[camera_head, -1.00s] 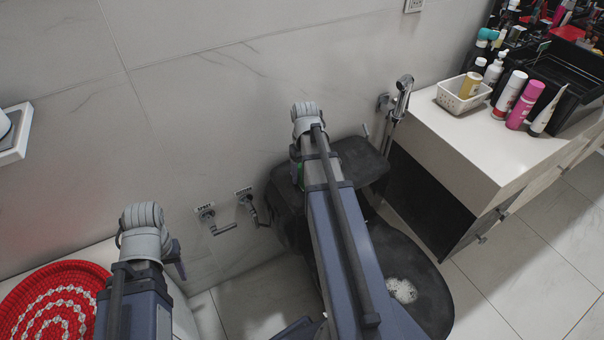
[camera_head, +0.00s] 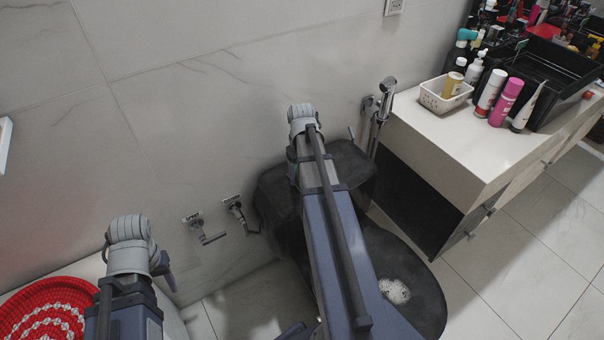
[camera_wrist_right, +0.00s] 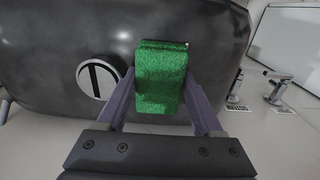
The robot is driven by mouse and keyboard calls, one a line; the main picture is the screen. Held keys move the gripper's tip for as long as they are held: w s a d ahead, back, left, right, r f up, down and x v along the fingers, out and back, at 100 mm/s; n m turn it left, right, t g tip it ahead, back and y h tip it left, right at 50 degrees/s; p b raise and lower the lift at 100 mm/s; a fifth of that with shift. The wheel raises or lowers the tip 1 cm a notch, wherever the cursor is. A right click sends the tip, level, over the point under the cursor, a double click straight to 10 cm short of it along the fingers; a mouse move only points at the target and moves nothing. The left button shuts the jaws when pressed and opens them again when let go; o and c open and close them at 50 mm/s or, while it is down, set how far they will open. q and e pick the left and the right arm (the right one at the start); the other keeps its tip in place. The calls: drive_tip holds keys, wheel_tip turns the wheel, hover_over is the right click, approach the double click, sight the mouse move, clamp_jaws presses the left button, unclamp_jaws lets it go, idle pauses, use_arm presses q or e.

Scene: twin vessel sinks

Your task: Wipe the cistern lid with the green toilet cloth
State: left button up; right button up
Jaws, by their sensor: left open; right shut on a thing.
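The black cistern lid (camera_head: 352,168) is at the foot of the wall in the head view, partly covered by my right arm. In the right wrist view it is a dark glossy surface (camera_wrist_right: 45,40) with a round silver flush button (camera_wrist_right: 98,80). My right gripper (camera_wrist_right: 160,85) is shut on the green toilet cloth (camera_wrist_right: 160,75), a folded fuzzy block held over the lid, near the button. I cannot tell whether the cloth presses on the lid. In the head view the cloth and right fingers are hidden behind my arm. My left gripper (camera_head: 165,268) is open and empty at lower left.
The dark toilet (camera_head: 415,275) with a white foamy patch stands below the cistern. A white counter (camera_head: 440,135) with bottles, a basket (camera_head: 445,96) and a black tray is to the right. Wall valves (camera_head: 205,228) and a hand sprayer (camera_head: 385,100) flank the cistern. A red round mat (camera_head: 45,310) lies lower left.

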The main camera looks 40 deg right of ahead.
sight(282, 190)
drive_tip(key=shift+w+a, duration=0.15)
drive_tip(key=shift+a, duration=1.6)
drive_tip(key=shift+a, duration=0.1)
drive_tip(key=shift+w+a, duration=0.2)
drive_tip(key=shift+a, duration=1.55)
drive_tip(key=shift+r, duration=0.15)
wheel_tip(282, 190, up, 6)
drive_tip(key=p, duration=0.6)
wheel_tip(282, 190, up, 3)
drive_tip(key=p, duration=0.3)
